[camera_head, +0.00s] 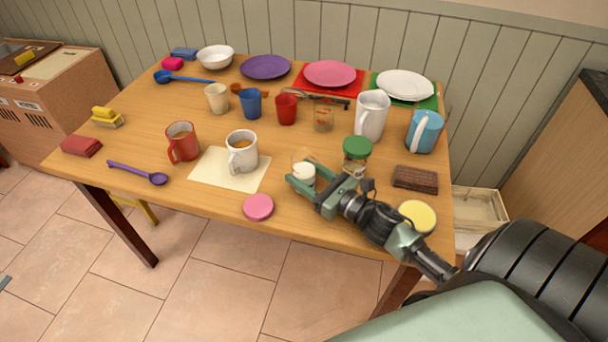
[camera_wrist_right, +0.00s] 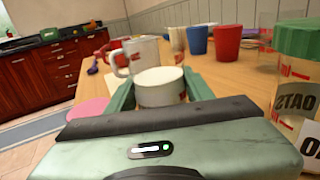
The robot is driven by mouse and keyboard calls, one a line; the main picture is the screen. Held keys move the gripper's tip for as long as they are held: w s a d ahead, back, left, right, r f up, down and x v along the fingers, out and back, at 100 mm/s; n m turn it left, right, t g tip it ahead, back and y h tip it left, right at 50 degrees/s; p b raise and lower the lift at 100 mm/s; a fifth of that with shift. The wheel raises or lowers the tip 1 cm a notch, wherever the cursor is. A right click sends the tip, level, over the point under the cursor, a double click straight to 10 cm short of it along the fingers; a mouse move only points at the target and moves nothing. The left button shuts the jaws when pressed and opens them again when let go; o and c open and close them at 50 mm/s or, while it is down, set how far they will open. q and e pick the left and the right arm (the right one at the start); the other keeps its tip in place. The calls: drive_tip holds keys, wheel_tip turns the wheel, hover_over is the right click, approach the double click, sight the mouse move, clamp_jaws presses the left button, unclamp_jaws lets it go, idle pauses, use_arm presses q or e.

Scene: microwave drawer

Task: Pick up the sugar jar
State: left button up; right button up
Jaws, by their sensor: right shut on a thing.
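The sugar jar (camera_head: 304,172), a small clear jar with white contents and no lid on it, is near the front middle of the table (camera_head: 225,207). My right gripper (camera_head: 306,180) is shut on it, with one finger on each side. In the right wrist view the white jar (camera_wrist_right: 160,88) sits between the two green fingers (camera_wrist_right: 160,95). I cannot tell whether its base touches the table. My left gripper is not in view.
A green-lidded oats jar (camera_head: 356,152) stands close behind my right gripper. A white mug (camera_head: 242,152) on a cream sheet is to the left. A pink disc (camera_head: 258,207) lies in front, a yellow disc (camera_head: 417,216) and brown block (camera_head: 416,179) to the right.

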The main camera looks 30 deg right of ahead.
wheel_tip(320, 180, up, 19)
drive_tip(key=p, duration=0.3)
drive_tip(key=shift+r, duration=0.2)
idle(0.9)
